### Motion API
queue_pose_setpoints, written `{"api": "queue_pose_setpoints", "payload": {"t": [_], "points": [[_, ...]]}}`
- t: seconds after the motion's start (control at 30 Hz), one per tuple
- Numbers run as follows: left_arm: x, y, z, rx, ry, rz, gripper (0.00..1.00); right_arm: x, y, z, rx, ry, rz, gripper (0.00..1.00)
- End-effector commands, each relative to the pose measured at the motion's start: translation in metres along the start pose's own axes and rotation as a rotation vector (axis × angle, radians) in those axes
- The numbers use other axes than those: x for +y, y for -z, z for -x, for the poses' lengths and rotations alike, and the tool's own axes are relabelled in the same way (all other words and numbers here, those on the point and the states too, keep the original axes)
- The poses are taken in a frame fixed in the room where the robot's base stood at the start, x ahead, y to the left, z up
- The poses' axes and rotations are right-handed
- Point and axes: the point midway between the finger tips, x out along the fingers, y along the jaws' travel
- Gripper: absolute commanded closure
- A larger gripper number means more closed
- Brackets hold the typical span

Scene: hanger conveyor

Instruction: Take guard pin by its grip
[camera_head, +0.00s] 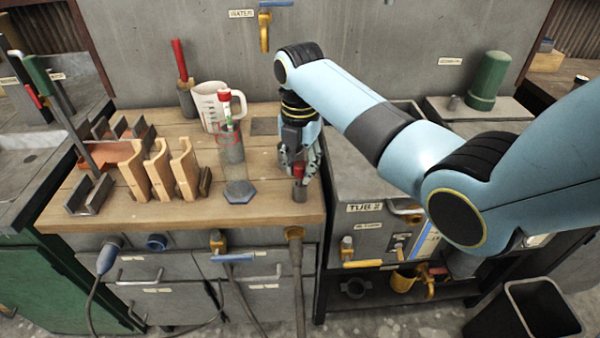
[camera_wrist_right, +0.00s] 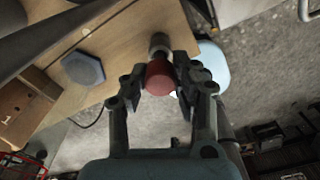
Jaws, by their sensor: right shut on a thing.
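The guard pin's red grip (camera_head: 299,171) stands at the right front corner of the wooden bench top, above a small grey metal socket (camera_head: 299,193). My right gripper (camera_head: 298,165) reaches down over it from above. In the right wrist view, the right gripper (camera_wrist_right: 160,80) has its two fingers on either side of the red grip (camera_wrist_right: 158,78) and is shut on it. The grey socket (camera_wrist_right: 160,43) shows just beyond the grip. The pin's shaft is hidden, so I cannot tell how deep it sits. My left gripper is in neither view.
A clear cylinder on a blue hexagonal foot (camera_head: 239,192) stands close left of the gripper. A white measuring jug (camera_head: 211,108) is behind it. Wooden holders (camera_head: 160,172) stand further left. A grey tub cabinet (camera_head: 355,185) borders the bench on the right.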

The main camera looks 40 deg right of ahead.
Motion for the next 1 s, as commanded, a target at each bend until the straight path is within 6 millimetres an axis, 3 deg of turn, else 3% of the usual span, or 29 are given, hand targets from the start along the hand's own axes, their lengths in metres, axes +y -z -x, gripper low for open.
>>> {"api": "queue_pose_setpoints", "payload": {"t": [0.1, 0.4, 0.6, 1.0], "points": [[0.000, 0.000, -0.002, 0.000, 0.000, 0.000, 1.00, 0.001, -0.001, 0.022, -0.003, -0.004, 0.001, 1.00], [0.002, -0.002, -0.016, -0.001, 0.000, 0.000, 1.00, -0.033, -0.060, 0.058, -0.006, 0.000, -0.002, 1.00], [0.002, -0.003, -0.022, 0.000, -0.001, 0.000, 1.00, -0.050, -0.089, 0.079, -0.003, 0.000, -0.001, 1.00], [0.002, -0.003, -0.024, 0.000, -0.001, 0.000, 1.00, -0.057, -0.102, 0.090, 0.000, 0.000, 0.000, 1.00]]}}
